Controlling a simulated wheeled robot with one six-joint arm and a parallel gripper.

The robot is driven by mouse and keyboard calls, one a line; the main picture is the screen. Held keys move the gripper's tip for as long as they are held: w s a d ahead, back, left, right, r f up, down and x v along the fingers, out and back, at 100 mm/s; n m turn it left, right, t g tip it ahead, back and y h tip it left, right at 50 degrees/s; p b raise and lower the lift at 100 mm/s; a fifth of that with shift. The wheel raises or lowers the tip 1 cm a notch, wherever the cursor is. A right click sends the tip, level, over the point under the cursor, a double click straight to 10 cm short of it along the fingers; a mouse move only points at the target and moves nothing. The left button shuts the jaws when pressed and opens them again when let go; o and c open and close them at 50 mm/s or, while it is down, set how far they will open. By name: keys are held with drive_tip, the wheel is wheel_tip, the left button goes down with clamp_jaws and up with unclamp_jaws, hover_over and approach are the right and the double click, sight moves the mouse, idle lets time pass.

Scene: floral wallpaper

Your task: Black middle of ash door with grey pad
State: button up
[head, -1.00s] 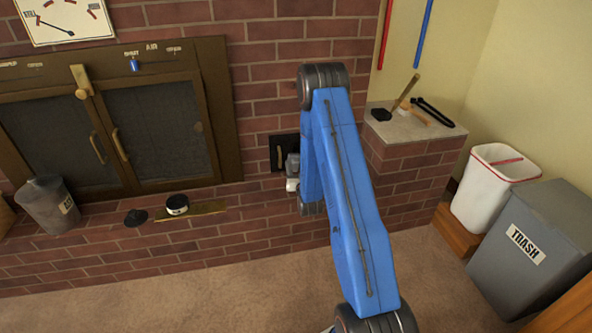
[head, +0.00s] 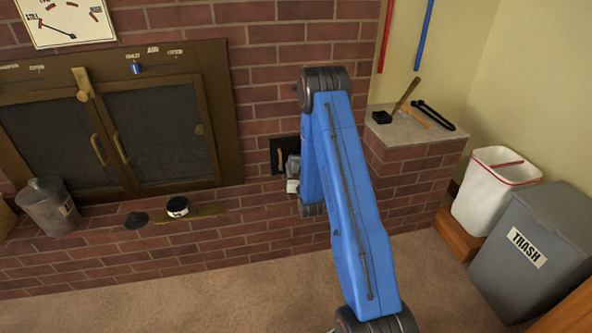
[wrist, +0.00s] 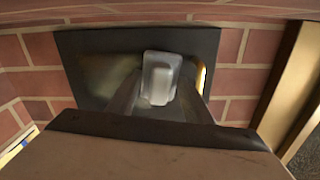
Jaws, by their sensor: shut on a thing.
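The ash door (head: 279,156) is a small black plate in the brick wall, right of the large fireplace doors, with a brass handle (head: 281,150). It fills the upper middle of the wrist view (wrist: 85,70), where its left part shows a lighter, blurred grey patch. My gripper (wrist: 159,96) is shut on the grey pad (wrist: 163,70), a pale rounded block between the two fingers. The pad is in front of the middle of the door, left of the handle in the wrist view; I cannot tell whether it touches. In the head view my blue arm hides part of this area.
The brick hearth ledge holds a metal bucket (head: 49,207), a black lid (head: 136,220) and a round tin (head: 177,207). Tools lie on the stone-topped ledge (head: 402,130) at right. A white bin (head: 492,195) and a grey trash bin (head: 535,250) stand right. The carpet in front is clear.

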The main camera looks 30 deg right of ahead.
drive_tip(key=shift+x, duration=0.85)
drive_tip(key=shift+s+d, duration=0.1)
drive_tip(key=shift+s+d, duration=0.3)
drive_tip(key=shift+d, duration=0.55)
drive_tip(key=shift+s+d, duration=0.25)
drive_tip(key=shift+d, duration=0.55)
drive_tip(key=shift+s+d, duration=0.3)
drive_tip(key=shift+d, duration=1)
drive_tip(key=shift+s+d, duration=0.3)
drive_tip(key=shift+d, duration=1)
drive_tip(key=shift+s+d, duration=0.25)
drive_tip(key=shift+d, duration=1)
